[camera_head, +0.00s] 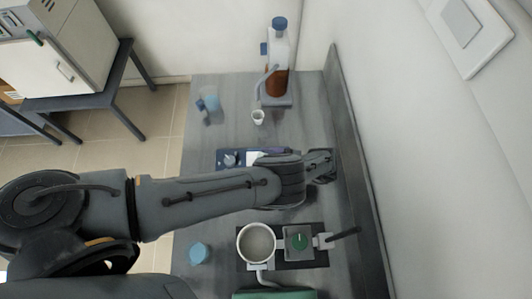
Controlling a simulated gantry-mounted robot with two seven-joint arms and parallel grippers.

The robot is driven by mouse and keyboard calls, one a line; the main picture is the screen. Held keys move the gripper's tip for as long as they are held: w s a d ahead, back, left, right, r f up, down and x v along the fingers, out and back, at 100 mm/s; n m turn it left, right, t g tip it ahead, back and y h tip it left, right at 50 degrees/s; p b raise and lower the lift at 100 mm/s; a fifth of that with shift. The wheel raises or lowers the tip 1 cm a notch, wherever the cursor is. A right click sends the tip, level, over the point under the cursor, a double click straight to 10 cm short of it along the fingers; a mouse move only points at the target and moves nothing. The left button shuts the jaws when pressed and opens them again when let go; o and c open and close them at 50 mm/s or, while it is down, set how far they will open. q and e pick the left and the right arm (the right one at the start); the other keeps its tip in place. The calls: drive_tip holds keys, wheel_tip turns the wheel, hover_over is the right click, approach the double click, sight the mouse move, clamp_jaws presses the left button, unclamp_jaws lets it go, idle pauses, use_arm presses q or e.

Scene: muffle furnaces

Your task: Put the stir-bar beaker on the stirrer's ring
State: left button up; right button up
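The stirrer (299,240) is a dark unit with a green knob near the bottom centre. Beside it on the left is a round, pale ring-like rim (256,243) with a beige inside. A light-blue round vessel (199,253) stands to its left, and a clear beaker with blue in it (208,103) stands on the upper left of the bench. I cannot tell which holds a stir bar. My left arm crosses the bench, and its gripper (322,165) is near the wall side, above the stirrer in the picture. Its fingers are not clear. My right gripper is not in view.
A bottle of brown liquid with a blue cap (278,55) stands at the back, with a small white cup (258,117) in front. A blue tray (229,159) lies partly under my arm. A green item (275,294) is at the bottom edge. The wall bounds the bench's right.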

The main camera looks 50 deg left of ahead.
use_arm(q)
drive_tip(key=shift+f, duration=0.15)
drive_tip(key=shift+f, duration=0.1)
drive_tip(key=shift+f, duration=0.2)
drive_tip(key=o, duration=1.2)
drive_tip(key=shift+r, duration=0.1)
drive_tip(key=shift+c, duration=0.2)
